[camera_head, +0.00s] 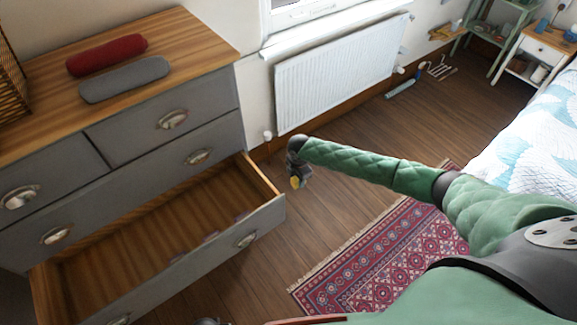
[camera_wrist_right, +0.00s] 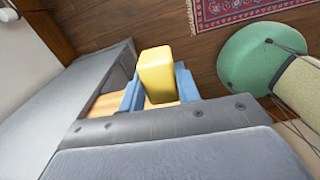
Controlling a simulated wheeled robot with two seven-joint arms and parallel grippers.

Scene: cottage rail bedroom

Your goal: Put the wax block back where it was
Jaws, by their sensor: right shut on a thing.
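The wax block (camera_wrist_right: 157,73) is a yellow block held between the blue fingers of my right gripper (camera_wrist_right: 160,88). In the head view a small yellow bit of the wax block (camera_head: 295,182) shows at the tip of my right gripper (camera_head: 298,178). The gripper is shut on it, just right of the open drawer (camera_head: 130,235) of the grey dresser (camera_head: 150,122). Small purplish items (camera_head: 211,237), too small to make out, lie along the drawer's front side. My left gripper is not clearly visible.
A red bolster (camera_head: 107,55) and a grey bolster (camera_head: 125,80) lie on the dresser's wooden top. A white radiator (camera_head: 340,72) is on the wall behind. A patterned rug (camera_head: 385,255) lies on the floor, with a bed (camera_head: 530,130) at the right.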

